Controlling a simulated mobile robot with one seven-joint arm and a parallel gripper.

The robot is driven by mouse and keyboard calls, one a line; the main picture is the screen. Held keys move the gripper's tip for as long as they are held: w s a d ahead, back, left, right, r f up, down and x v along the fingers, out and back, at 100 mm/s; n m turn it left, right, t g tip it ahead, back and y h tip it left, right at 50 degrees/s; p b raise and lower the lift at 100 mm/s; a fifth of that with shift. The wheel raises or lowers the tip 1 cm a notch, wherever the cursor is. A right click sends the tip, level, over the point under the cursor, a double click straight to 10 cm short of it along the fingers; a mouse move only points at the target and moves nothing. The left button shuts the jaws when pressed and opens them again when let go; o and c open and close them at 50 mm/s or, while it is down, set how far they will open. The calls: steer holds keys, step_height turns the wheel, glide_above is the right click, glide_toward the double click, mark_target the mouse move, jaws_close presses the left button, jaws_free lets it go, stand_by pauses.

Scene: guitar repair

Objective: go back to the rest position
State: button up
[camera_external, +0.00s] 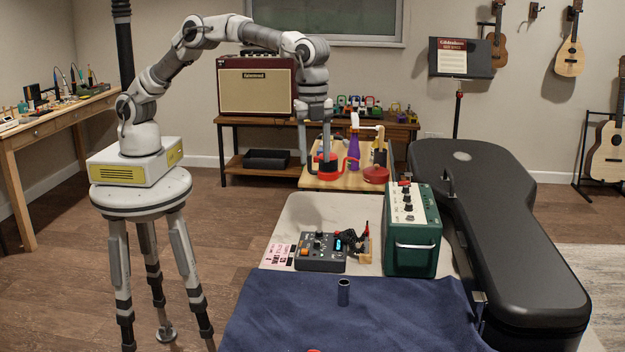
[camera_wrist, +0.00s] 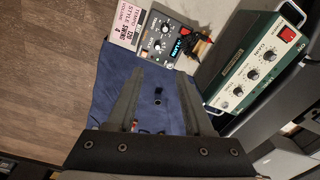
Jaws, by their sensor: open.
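My gripper (camera_external: 315,155) hangs from the arm, pointing down, at the upper middle of the external view, in front of the small wooden table. In the wrist view its two fingers (camera_wrist: 158,75) stand apart with nothing held between them. The dark blue cloth (camera_external: 390,312) lies below, on the near end of the worktop. A small dark upright cylinder (camera_external: 344,292) stands on it, well away from my fingers. It also shows between the fingers in the wrist view (camera_wrist: 158,97).
A black control box (camera_external: 320,252) and a green amplifier (camera_external: 411,250) stand on the worktop. A black guitar case (camera_external: 510,230) lies along the right. Floor is clear at lower left.

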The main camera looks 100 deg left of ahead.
steer(key=s+a+r+n+t+p, duration=0.25)
steer(key=s+a+r+n, duration=0.45)
steer(key=s+a+r, duration=0.95)
steer(key=s+a+f+n+t, duration=0.1)
steer(key=s+a+n, duration=0.2)
steer(key=s, duration=0.6)
steer(key=s+a+f+n+t+p, duration=0.1)
steer(key=s+a+n, duration=0.3)
steer(key=s, duration=0.6)
steer(key=shift+a+f+t, duration=0.3)
steer(key=shift+a+t, duration=0.05)
steer(key=shift+a, duration=0.25)
steer(key=shift+s, duration=0.1)
